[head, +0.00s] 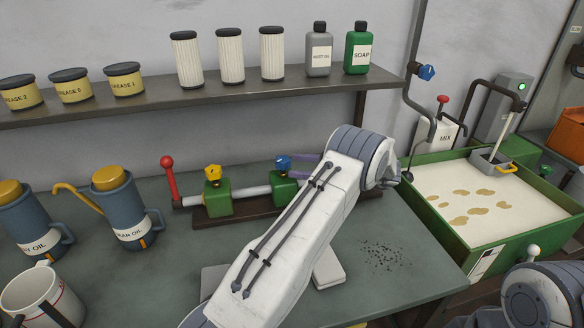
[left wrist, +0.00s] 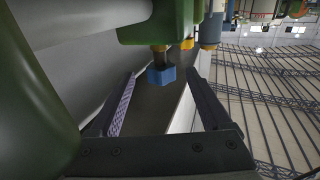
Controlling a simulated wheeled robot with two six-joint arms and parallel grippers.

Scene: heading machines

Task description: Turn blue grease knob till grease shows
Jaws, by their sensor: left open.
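The blue grease knob (head: 283,162) sits on top of the right green block (head: 284,187) of a fixture on the bench. In the left wrist view the blue knob (left wrist: 161,75) appears between the tips of my left gripper (left wrist: 162,76), with space on both sides. My left gripper (head: 298,165) is open and empty, reaching the knob from the right; its arm hides part of the fixture's right end. A yellow knob (head: 213,171) stands on the left green block. I cannot make out grease at the blue knob. My right gripper is out of view.
A red-balled lever (head: 168,164) stands at the fixture's left end. Oil cans (head: 122,205) and a white mug (head: 42,295) are on the left. A shelf (head: 200,96) with tins, filters and bottles runs behind. A green tank (head: 450,250) stands right.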

